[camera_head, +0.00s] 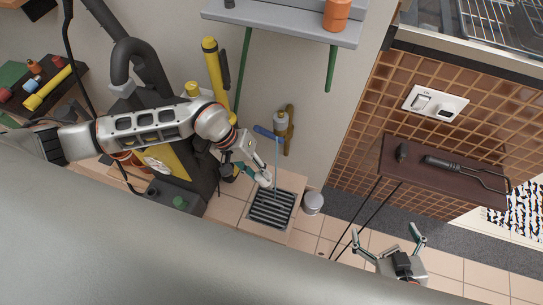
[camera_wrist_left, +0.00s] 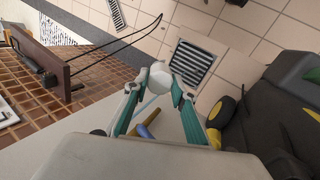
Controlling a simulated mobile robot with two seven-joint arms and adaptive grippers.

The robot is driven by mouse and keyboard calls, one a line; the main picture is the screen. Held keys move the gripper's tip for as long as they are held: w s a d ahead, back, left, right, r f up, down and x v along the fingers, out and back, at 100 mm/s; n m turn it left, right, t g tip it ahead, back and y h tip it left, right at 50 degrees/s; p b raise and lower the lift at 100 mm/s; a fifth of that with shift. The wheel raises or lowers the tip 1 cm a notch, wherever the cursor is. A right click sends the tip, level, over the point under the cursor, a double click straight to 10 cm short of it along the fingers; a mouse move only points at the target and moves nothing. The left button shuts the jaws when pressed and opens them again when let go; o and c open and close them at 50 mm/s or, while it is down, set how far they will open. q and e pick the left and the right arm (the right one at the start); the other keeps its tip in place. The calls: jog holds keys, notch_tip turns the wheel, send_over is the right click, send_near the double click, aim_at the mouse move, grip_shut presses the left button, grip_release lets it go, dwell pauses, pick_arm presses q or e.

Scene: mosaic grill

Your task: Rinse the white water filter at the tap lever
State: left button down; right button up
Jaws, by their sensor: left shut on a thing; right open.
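My left gripper (camera_head: 261,173) is shut on the white water filter (camera_head: 266,179), above the floor drain (camera_head: 271,209). In the left wrist view the filter (camera_wrist_left: 158,75) sits between the fingertips (camera_wrist_left: 157,84). The brass tap (camera_head: 281,121) is on the wall, with its blue lever (camera_head: 267,132) pointing left. A thin pale blue stream (camera_head: 276,165) runs down from the tap, close beside the filter; I cannot tell whether it touches it. The lever also shows in the left wrist view (camera_wrist_left: 146,131). My right gripper (camera_head: 390,242) is open and empty at lower right.
A small metal pot (camera_head: 313,202) stands right of the drain. A dark shelf (camera_head: 430,165) with tools juts out at right. A grey wall shelf (camera_head: 285,23) is above the tap. A dark and yellow machine (camera_head: 170,155) stands left of the drain, behind my left arm.

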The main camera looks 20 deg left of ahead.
pick_arm(q)
jog(key=shift+s+a+r+p, duration=0.1)
jog(key=shift+s+r+p, duration=0.6)
jog(key=shift+r+p, duration=0.1)
jog(key=s+r+p, duration=0.2)
jog(key=s+p, duration=0.1)
jog(key=shift+s+a+r, duration=0.2)
jog(key=shift+s, duration=0.05)
pick_arm(e)
notch_tip(320, 180, up, 7)
jog(key=w, duration=0.2)
jog(key=shift+w+t, duration=0.15)
jog(key=shift+t, duration=0.25)
